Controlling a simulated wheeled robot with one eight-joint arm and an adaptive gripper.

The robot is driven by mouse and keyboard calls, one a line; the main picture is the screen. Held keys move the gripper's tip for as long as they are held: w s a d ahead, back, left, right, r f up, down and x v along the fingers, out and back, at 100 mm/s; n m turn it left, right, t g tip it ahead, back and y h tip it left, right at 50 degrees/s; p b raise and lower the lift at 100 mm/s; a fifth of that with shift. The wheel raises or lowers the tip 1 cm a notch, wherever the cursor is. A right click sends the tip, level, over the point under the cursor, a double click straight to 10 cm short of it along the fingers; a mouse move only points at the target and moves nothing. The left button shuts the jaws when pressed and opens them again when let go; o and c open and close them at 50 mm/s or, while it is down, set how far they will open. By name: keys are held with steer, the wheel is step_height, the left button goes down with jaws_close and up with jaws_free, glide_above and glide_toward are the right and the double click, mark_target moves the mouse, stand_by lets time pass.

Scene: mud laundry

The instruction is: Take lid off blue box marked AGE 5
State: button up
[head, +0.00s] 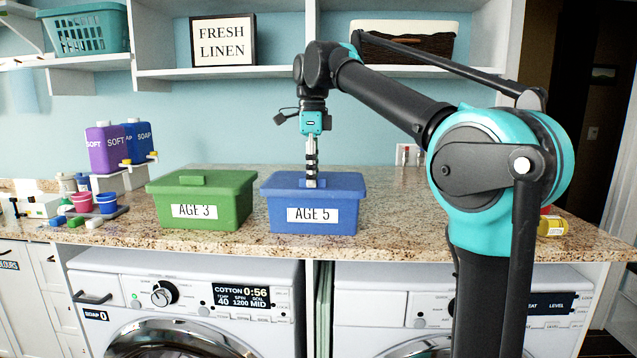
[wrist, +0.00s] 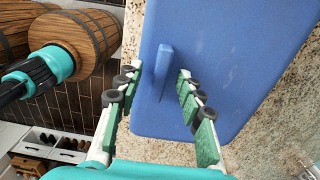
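The blue box (head: 313,213) marked AGE 5 stands on the granite counter with its blue lid (head: 340,182) on. In the wrist view the lid (wrist: 235,60) fills the middle and right, with its raised bar handle (wrist: 162,73) upright in the picture. My gripper (head: 311,185) points straight down over the lid in the head view. In the wrist view my gripper (wrist: 157,74) is open, one finger on each side of the handle, with a gap on both sides. The fingertips look close to the lid; whether they touch it I cannot tell.
A green lidded box (head: 202,200) marked AGE 3 stands just left of the blue box. Purple (head: 104,150) and blue (head: 138,140) bottles stand farther left. The counter right of the blue box is clear up to my arm. Shelves hang above.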

jaws_close()
steer(key=shift+r, duration=0.15)
